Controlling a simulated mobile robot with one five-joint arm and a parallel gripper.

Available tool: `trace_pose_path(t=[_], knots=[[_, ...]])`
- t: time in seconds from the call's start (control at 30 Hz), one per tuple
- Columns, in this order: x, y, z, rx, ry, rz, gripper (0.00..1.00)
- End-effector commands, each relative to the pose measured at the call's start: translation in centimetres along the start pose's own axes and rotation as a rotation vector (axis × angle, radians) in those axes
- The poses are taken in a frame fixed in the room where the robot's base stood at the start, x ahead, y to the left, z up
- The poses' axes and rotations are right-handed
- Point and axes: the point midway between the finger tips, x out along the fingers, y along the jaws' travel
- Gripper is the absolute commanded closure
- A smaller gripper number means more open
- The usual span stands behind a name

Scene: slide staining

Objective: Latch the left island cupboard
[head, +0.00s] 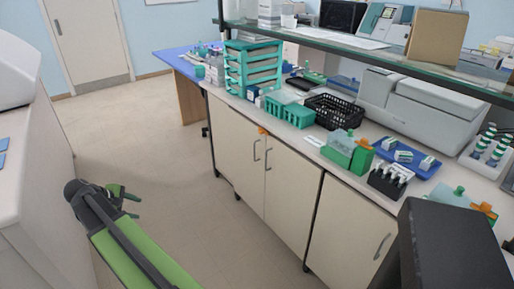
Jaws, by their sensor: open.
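The left island cupboard (238,135) is a pair of cream doors under the island worktop. Two grey bar handles, the left handle (256,150) and the right handle (268,158), stand on either side of the seam. Both doors look flush with the front. A small orange latch piece (262,131) sits at the top of the seam; its exact position is too small to tell. My gripper (133,203), dark with green parts, is at the lower left over the floor. It is open and empty, well to the left of the cupboard and apart from it.
A cupboard door (345,235) with its own handle is to the right. Green racks (290,108), a black basket (334,112) and a blue tray (408,160) stand on the worktop. A white counter (40,170) borders the left. The floor (165,125) between is clear.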

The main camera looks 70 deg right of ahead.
Motion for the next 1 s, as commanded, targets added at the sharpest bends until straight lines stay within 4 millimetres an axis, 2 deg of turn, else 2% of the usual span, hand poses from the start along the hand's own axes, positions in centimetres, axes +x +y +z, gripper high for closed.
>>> trace_pose_path(t=[0.03,0.07,0.1,0.17,0.2,0.3,0.33,0.4,0.5,0.73,1.0], knots=[[7.0,4.4,1.1,-0.07,-0.1,0.082,0.55],[9.5,7.5,2.8,-0.131,-0.171,0.131,0.55],[12.6,11.4,5.5,-0.215,-0.274,0.185,0.55],[16.5,16.7,9.8,-0.343,-0.438,0.235,0.55],[18.6,19.8,12.8,-0.426,-0.546,0.252,0.55],[22.3,25.6,19.5,-0.61,-0.788,0.24,0.55],[22.9,26.9,21.1,-0.654,-0.846,0.228,0.55],[23.7,29.0,24.0,-0.735,-0.95,0.201,0.55],[23.9,30.5,26.1,-0.795,-1.024,0.175,0.55],[24.0,31.2,27.2,-0.806,-1.039,0.168,0.55],[27.2,34.2,31.3,-0.804,-1.037,0.168,0.55]])
